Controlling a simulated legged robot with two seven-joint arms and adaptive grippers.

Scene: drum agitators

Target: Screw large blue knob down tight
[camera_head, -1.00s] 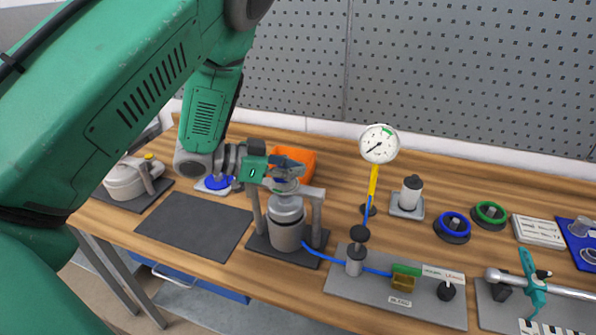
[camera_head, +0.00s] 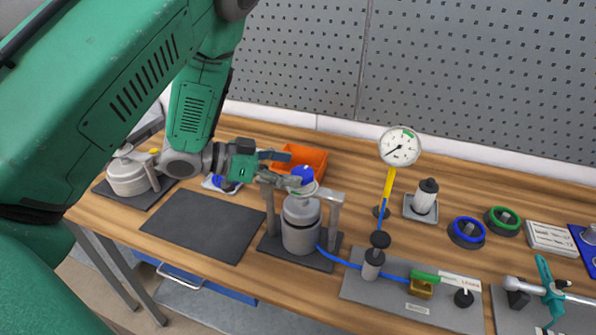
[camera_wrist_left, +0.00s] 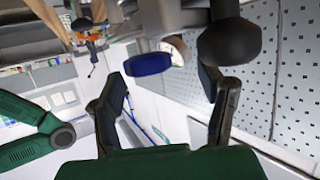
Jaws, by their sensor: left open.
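The large blue knob (camera_head: 303,174) sits at the top of the grey pot (camera_head: 301,228) that stands in a metal frame. My left gripper (camera_head: 292,169) comes in from the left at the knob's height, its fingers apart, one on the far side and one on the near side. The near finger partly hides the knob's lower part. In the left wrist view the blue knob (camera_wrist_left: 148,64) shows just past the open fingers (camera_wrist_left: 167,82), nearer the left finger. I cannot tell whether either finger touches it. My right gripper does not show.
An orange bin (camera_head: 308,158) stands close behind the pot. A pressure gauge (camera_head: 399,147) on a yellow stem and a blue hose (camera_head: 343,261) are to its right. A dark mat (camera_head: 203,226) lies bare to the left. Blue and green rings (camera_head: 467,232) lie farther right.

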